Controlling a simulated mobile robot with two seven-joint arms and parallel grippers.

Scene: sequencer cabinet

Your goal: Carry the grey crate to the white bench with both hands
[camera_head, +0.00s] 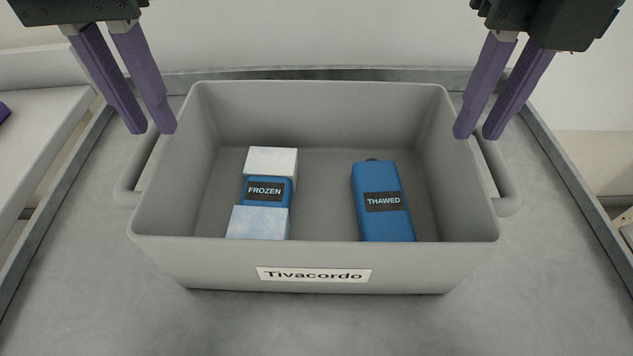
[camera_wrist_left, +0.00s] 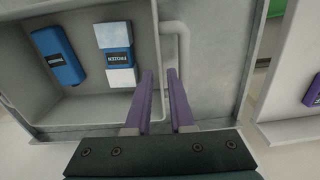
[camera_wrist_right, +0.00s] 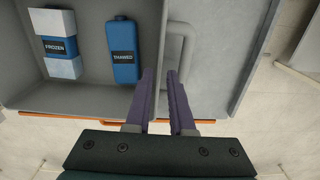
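The grey crate (camera_head: 315,258) stands upright on a grey table, with a "Tivacordo" label on its front. Inside lie a blue pack marked FROZEN (camera_head: 265,190) with white blocks at both ends and a blue pack marked THAWED (camera_head: 384,203). My left gripper (camera_head: 151,130) is open and empty at the crate's left handle (camera_head: 133,175). My right gripper (camera_head: 474,135) is open and empty at the right handle (camera_head: 500,180). The wrist views show the handles beside the fingers; I cannot tell whether the fingers straddle the bars. A white surface (camera_head: 40,125) at the left edge may be the white bench.
The grey table (camera_head: 90,290) has raised edges at the sides and back. Its top is bare around the crate. A purple thing (camera_wrist_left: 312,92) sits on the white surface, across a gap from the table. Pale floor shows at the right.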

